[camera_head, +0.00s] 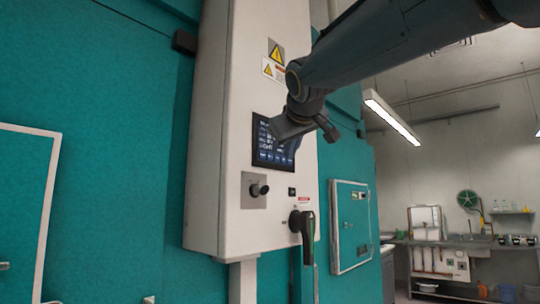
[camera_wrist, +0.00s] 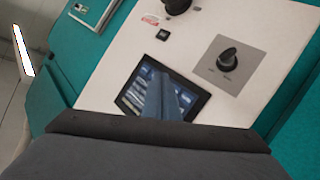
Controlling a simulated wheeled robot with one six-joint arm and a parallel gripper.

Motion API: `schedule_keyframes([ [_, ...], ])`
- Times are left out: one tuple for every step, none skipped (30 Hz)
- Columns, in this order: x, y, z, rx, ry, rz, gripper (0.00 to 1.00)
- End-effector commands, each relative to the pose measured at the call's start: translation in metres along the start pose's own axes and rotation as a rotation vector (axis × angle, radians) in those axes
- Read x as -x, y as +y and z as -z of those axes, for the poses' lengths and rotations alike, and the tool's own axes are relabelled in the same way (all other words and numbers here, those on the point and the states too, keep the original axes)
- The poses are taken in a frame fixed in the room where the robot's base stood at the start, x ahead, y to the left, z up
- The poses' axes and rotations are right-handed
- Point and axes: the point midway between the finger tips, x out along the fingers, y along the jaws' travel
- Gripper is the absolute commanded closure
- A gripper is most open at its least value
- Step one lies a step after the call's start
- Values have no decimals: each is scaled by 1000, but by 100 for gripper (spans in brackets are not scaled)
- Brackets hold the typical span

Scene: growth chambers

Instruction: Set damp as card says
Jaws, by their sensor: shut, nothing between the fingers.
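A dark touchscreen (camera_head: 262,152) with rows of pale text and buttons is on the front of a white control cabinet (camera_head: 225,130). The text is too small to read. In the wrist view the screen (camera_wrist: 190,101) is partly hidden by my gripper (camera_wrist: 158,98), which is shut and empty. In the head view my gripper (camera_head: 277,128) is in front of the screen's upper right part; I cannot tell whether it touches. A black knob (camera_head: 259,190) on a grey plate is below the screen, also in the wrist view (camera_wrist: 228,58). I cannot make out a card.
Warning labels (camera_head: 274,60) are above the screen. Teal chamber walls (camera_head: 100,90) flank the cabinet. A bench (camera_head: 470,242) with equipment stands at the far right.

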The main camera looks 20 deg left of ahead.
Motion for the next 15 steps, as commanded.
schedule_keyframes([
  [-4, -4, 4, 1, 0, 1, 100],
  [-7, -6, 6, 1, 0, 1, 100],
  [-10, -8, 8, 1, 0, 1, 100],
  [-12, -9, 10, 1, 0, 1, 100],
  [-14, -10, 11, 1, 0, 0, 100],
  [-16, -12, 13, 0, 0, 0, 100],
  [-18, -13, 14, 0, 0, 0, 100],
  [-19, -14, 15, 0, 0, 0, 100],
  [-20, -15, 16, 0, 0, 0, 100],
  [-21, -16, 16, 0, 1, 0, 100],
  [-22, -16, 17, 0, 1, 0, 100],
  [-23, -17, 17, 0, 1, 0, 100],
  [-23, -17, 17, 0, 1, 0, 100],
  [-24, -17, 18, 0, 1, 0, 100],
  [-24, -17, 18, 0, 1, 0, 100],
])
